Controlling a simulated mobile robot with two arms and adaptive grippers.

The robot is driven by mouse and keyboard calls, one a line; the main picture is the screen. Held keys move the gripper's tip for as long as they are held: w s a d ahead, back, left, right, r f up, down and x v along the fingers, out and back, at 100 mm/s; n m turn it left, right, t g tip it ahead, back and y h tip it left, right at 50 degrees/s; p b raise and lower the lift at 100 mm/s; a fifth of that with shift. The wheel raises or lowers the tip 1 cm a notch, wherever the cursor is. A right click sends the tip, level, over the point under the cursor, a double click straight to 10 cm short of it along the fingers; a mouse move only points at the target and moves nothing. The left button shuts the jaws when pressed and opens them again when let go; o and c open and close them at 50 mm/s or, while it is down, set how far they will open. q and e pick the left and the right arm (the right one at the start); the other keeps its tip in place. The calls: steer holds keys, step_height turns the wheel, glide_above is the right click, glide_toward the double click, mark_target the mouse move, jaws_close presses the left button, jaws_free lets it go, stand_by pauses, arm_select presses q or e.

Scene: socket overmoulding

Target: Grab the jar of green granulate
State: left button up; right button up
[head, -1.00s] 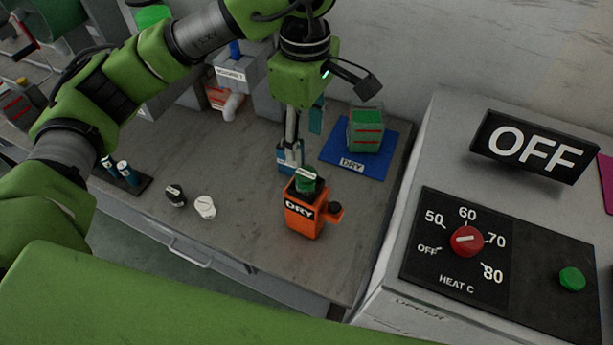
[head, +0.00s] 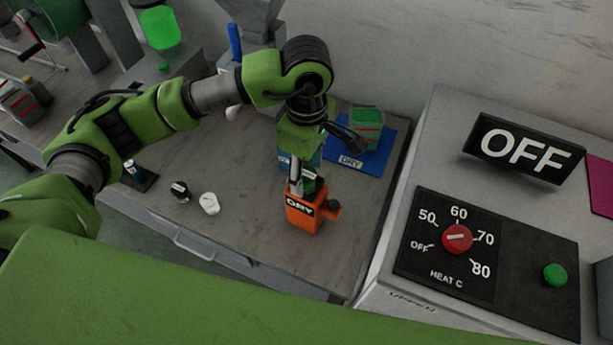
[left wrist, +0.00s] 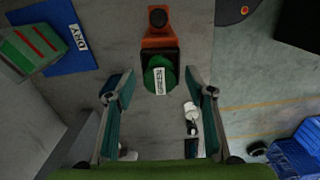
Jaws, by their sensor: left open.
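A jar with a green top and a white label (left wrist: 159,78) stands in an orange holder (head: 304,218) marked DRY; the label is too small to read. The jar also shows in the head view (head: 309,184), partly hidden by my gripper. My left gripper (head: 300,176) points down just above and around the jar's top. In the left wrist view its two fingers are spread, one on each side of the jar, with a gap on both sides. My right gripper is not in view.
A green box with red stripes (head: 366,130) stands on a blue mat (head: 376,160) marked DRY behind. A black piece (head: 180,190) and a white piece (head: 209,203) lie to the left. The grey heater cabinet (head: 396,262) stands close on the right, with an OFF sign.

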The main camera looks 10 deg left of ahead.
arm_select(q)
steer(key=c, duration=1.3)
steer(key=shift+r, duration=0.1)
